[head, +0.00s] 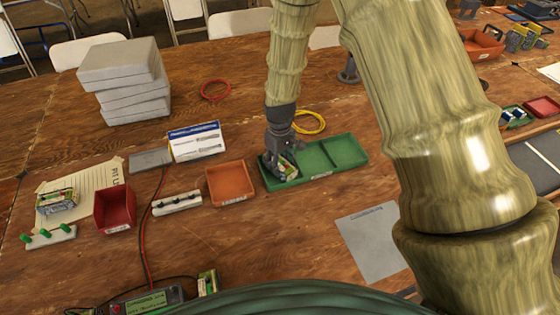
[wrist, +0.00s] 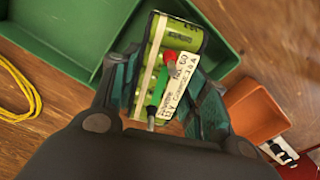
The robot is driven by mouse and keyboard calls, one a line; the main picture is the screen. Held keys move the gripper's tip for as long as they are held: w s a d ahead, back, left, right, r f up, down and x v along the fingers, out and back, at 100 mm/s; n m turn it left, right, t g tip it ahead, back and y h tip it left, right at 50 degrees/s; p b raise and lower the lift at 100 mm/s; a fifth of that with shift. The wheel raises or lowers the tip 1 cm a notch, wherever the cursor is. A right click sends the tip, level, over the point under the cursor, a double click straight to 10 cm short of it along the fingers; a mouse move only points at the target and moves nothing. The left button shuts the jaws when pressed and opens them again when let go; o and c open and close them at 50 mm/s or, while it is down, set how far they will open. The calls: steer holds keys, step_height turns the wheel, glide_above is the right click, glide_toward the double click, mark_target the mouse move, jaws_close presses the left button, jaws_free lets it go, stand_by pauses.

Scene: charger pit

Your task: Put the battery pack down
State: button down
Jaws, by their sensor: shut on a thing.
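The battery pack (wrist: 178,50) has green cells, a pale strap, a red-capped terminal and a white label. My gripper (wrist: 165,92) is shut on it, one finger on each side. In the head view, my gripper (head: 280,158) points down over the left compartment of the green tray (head: 318,180), with the pack (head: 289,169) low between its fingers. The tray (wrist: 60,28) also shows in the wrist view, around the pack's far end. I cannot tell whether the pack touches the tray floor.
An orange bin (head: 231,185) stands just left of the tray. A yellow cable coil (head: 308,122) lies behind it. Another pack (head: 57,201) lies on a paper sheet, left of a red bin (head: 114,209). A grey sheet (head: 373,243) lies in front, on otherwise bare wood.

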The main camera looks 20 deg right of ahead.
mark_target(280, 161)
steer(key=shift+f, duration=0.1)
steer(key=c, duration=0.8)
jaws_free()
steer(key=shift+o, duration=0.2)
step_height(280, 161, up, 12)
steer(key=b, duration=0.2)
